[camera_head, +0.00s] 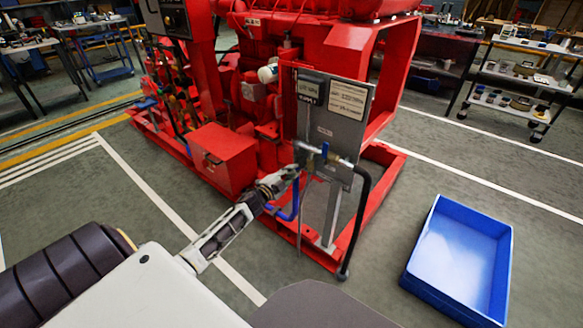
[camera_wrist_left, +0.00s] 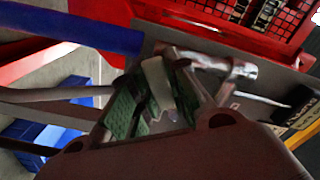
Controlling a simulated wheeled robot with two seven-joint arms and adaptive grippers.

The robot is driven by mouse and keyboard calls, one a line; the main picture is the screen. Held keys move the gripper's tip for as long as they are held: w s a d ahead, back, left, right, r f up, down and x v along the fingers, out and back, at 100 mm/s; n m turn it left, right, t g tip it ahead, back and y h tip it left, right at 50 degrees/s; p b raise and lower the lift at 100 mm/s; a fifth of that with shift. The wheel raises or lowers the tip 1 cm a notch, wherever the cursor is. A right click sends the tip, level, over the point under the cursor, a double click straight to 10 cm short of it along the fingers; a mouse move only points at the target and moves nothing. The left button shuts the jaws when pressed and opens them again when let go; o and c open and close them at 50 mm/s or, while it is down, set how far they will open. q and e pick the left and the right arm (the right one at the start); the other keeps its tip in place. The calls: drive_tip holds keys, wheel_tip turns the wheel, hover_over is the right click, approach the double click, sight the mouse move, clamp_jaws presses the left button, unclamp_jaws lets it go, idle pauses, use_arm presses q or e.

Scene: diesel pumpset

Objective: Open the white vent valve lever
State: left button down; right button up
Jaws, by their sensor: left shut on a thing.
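My left gripper (camera_head: 288,174) reaches from the lower left to the valve fittings at the left edge of the grey panel (camera_head: 345,128) on the red pumpset. In the left wrist view, the green-padded fingers of the left gripper (camera_wrist_left: 157,104) are closed around a white lever (camera_wrist_left: 155,80). The lever's lower part is hidden between the pads. In the head view the gripper covers the lever. A blue valve handle (camera_head: 325,151) stands on the pipe just right of the gripper. My right gripper is in neither view.
A blue hose (camera_head: 294,200) hangs just below the gripper, and a black hose (camera_head: 361,210) curves down right of the panel. A blue bin (camera_head: 417,275) lies on the floor at right. Carts with parts stand behind; the floor around the bin is clear.

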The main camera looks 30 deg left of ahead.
use_arm(q)
drive_tip(key=shift+d+f+n+p, duration=0.3)
drive_tip(key=shift+n+p, duration=0.3)
drive_tip(key=shift+n, duration=0.3)
drive_tip(key=shift+f, duration=0.15)
drive_tip(key=shift+s+d+f+n+p, duration=0.1)
drive_tip(key=shift+d+f+n+p, duration=0.25)
drive_tip(key=shift+d+n+p, duration=0.8)
drive_tip(key=shift+s+d+f+n+p, duration=0.1)
drive_tip(key=shift+d+f+n+p, duration=0.35)
drive_tip(key=shift+n+p, duration=1.35)
drive_tip(key=shift+s+d+f+n+p, duration=0.1)
drive_tip(key=shift+d+f+n+p, duration=0.45)
drive_tip(key=shift+n, duration=1.6)
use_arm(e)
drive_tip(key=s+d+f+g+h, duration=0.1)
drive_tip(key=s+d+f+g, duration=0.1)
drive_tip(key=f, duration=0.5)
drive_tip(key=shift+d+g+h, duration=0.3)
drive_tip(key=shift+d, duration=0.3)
use_arm(q)
drive_tip(key=shift+d+r, duration=0.25)
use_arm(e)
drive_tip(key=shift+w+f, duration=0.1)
use_arm(q)
drive_tip(key=c, duration=1.4)
unclamp_jaws()
drive_tip(key=shift+o, duration=0.2)
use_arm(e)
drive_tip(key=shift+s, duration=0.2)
